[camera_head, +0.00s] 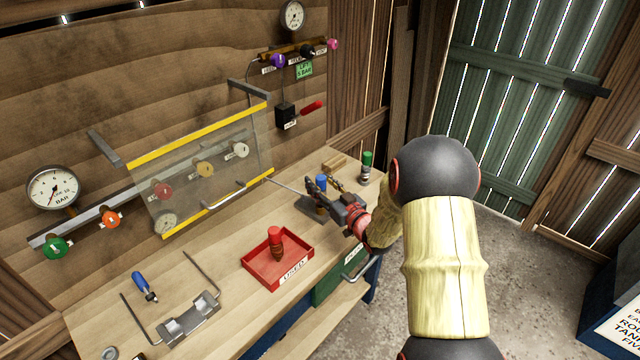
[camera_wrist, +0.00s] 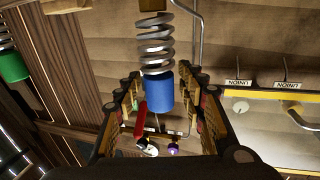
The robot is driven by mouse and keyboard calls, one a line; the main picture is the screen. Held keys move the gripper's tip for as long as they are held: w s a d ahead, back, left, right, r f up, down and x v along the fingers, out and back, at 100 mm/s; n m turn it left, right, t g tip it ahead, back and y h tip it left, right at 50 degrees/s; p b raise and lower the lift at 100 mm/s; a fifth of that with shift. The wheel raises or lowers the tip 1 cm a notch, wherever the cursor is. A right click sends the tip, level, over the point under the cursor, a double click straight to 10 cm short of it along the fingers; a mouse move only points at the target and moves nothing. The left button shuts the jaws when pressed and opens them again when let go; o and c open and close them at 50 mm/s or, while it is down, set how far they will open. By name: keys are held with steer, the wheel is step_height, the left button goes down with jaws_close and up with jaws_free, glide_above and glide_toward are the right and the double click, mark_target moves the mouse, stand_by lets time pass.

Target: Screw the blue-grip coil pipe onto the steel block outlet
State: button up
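The blue-grip coil pipe (camera_wrist: 159,93) has a blue cylinder and a silver coil, seen upside down in the wrist view. In the head view its blue grip (camera_head: 321,183) shows at the bench's far end, partly behind my gripper (camera_head: 324,192). My gripper's fingers (camera_wrist: 160,88) stand open on both sides of the blue grip, with a small gap on each side. A grey steel block (camera_head: 308,208) sits beside the gripper, mostly hidden. I cannot tell whether the coil's far end is joined to anything.
A green-grip coil piece (camera_head: 367,163) stands just right of the gripper. A red tray (camera_head: 270,270) holds a red-handled part. A clear panel with yellow edges (camera_head: 205,165) stands before the wall valves. A blue-handled tool (camera_head: 144,286) and a metal cradle (camera_head: 190,318) lie at front left.

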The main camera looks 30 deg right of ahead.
steer(key=shift+o, duration=0.4)
steer(key=s+d, duration=0.1)
steer(key=s, duration=1.1)
steer(key=shift+d, duration=0.1)
steer(key=shift+c, duration=0.6)
